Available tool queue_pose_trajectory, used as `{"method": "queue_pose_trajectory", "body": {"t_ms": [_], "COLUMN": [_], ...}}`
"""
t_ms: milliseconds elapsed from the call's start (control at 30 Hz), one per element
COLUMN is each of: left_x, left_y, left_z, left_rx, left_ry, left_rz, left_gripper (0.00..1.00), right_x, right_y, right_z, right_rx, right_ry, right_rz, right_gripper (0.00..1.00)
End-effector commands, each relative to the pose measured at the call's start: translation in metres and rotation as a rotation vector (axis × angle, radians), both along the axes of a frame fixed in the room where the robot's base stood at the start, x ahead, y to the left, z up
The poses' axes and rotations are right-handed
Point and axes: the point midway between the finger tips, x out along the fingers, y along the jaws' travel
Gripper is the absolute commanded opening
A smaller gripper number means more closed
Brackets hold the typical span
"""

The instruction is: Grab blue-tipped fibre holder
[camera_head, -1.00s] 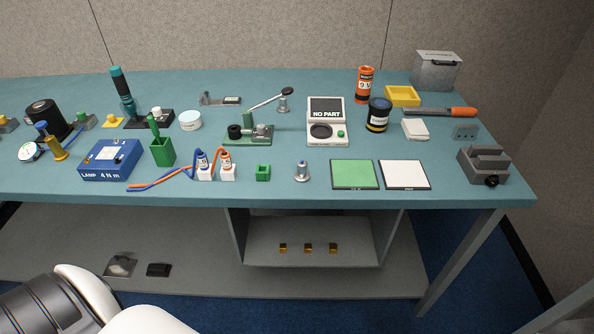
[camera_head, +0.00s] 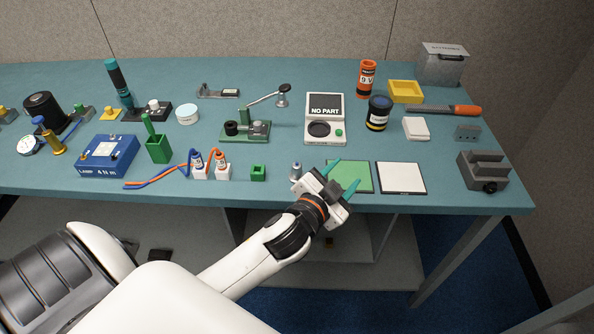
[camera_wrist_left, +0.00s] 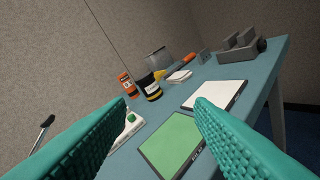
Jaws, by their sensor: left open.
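A small grey metal holder with a bluish tip (camera_head: 296,171) stands upright near the table's front edge, partly hidden by my left gripper. My left gripper (camera_head: 346,175) is open and empty, just right of this holder, with its teal fingers over the green square plate (camera_head: 362,180). In the left wrist view the two teal fingers (camera_wrist_left: 160,115) are spread apart, with the green plate (camera_wrist_left: 172,142) seen between them. The holder is not visible in the left wrist view. My right gripper is out of view.
A white square plate (camera_head: 401,178) lies right of the green one. A scale (camera_head: 324,120) and a lever press (camera_head: 245,130) stand behind. A grey vise (camera_head: 483,170) is far right.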

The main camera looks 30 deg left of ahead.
Motion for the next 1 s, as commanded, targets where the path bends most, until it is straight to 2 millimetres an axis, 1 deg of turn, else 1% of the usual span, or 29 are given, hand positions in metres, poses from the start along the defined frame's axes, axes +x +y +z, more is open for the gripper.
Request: {"method": "queue_pose_trajectory", "body": {"t_ms": [33,167,200,267,300,333,367,400,433,467,500,567,633,667,700,767,800,867,900,1000], "left_x": [0.010,0.027,0.030,0.032,0.031,0.029,0.027,0.023,0.019,0.016,0.012,0.009,0.010,0.012,0.016,0.023,0.028,0.035,0.038,0.041], "left_y": [-0.007,-0.034,-0.045,-0.065,-0.080,-0.093,-0.104,-0.119,-0.129,-0.137,-0.144,-0.147,-0.137,-0.128,-0.111,-0.078,-0.052,-0.011,0.016,0.074], "left_z": [0.018,0.063,0.078,0.099,0.112,0.120,0.125,0.127,0.127,0.123,0.115,0.098,0.073,0.062,0.048,0.030,0.022,0.016,0.015,0.022], "left_rx": [0.033,0.130,0.170,0.244,0.304,0.356,0.413,0.493,0.557,0.624,0.715,0.861,1.034,1.111,1.210,1.345,1.425,1.522,1.570,1.642], "left_ry": [-0.082,-0.304,-0.379,-0.499,-0.579,-0.639,-0.692,-0.752,-0.788,-0.815,-0.834,-0.830,-0.765,-0.720,-0.637,-0.480,-0.357,-0.160,-0.026,0.270], "left_rz": [-0.042,-0.179,-0.238,-0.343,-0.429,-0.503,-0.579,-0.691,-0.774,-0.861,-0.976,-1.150,-1.345,-1.425,-1.523,-1.652,-1.720,-1.797,-1.831,-1.871], "left_gripper": [0.48,0.48,0.48,0.48,0.48,0.48,0.48,0.48,0.48,0.48,0.48,0.48,0.48,0.48,0.48,0.48,0.48,0.48,0.48,0.48], "right_x": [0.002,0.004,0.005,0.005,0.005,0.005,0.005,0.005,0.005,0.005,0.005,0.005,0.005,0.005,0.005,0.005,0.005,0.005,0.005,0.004], "right_y": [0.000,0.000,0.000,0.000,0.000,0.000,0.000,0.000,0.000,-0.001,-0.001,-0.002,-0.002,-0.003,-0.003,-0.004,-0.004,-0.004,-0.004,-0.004], "right_z": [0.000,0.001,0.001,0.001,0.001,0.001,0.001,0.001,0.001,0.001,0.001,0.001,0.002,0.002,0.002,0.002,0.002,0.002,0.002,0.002], "right_rx": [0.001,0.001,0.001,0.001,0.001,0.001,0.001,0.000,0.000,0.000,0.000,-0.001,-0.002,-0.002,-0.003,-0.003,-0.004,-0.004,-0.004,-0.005], "right_ry": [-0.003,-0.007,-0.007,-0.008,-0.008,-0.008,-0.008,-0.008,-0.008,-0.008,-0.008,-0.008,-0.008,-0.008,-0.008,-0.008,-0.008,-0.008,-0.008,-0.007], "right_rz": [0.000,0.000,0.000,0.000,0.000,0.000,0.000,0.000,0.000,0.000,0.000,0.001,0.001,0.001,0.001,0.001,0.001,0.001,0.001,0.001], "right_gripper": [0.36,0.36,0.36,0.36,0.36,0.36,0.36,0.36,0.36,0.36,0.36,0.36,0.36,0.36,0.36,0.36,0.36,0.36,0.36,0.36]}}
